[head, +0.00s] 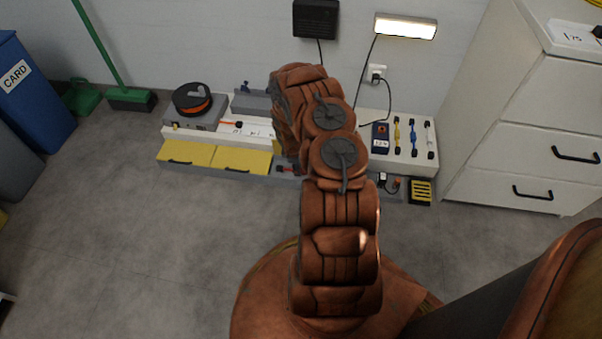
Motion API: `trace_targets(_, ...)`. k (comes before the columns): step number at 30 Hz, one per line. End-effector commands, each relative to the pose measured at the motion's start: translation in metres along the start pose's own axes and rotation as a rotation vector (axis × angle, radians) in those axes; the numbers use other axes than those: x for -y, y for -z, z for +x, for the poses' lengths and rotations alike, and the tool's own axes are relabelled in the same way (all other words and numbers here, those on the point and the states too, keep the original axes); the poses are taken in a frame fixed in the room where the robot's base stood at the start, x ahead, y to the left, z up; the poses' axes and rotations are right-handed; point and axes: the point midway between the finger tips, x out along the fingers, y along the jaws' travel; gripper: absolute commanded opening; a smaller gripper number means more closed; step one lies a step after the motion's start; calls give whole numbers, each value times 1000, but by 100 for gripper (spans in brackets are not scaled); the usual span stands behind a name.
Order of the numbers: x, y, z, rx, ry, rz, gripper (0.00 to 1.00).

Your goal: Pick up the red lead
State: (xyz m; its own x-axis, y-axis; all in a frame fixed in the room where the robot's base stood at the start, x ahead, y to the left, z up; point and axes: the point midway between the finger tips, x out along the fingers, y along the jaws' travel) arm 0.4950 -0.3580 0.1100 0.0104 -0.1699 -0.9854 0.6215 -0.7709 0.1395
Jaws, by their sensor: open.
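A small red piece (288,169), perhaps the red lead, shows low in the open bay of the low bench, just left of my arm. Its right part is hidden behind my arm, so I cannot tell its full shape. A short orange-red piece (232,123) lies on the bench top farther left.
The low bench (428,158) has yellow drawer fronts (241,161) and carries a cable reel (192,98) and a dark meter (380,137). A white drawer cabinet (535,150) stands right, a blue bin (35,100) and green broom (130,99) left. The floor in front is clear.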

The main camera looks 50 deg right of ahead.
Motion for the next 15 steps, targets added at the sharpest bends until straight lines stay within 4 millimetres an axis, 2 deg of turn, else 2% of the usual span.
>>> trace_targets(1,-1,-1,9,0,0,2,56)
trace_targets(9,-4,-5,44,-1,1,1,56)
trace_targets(15,-4,-5,45,0,0,1,56)
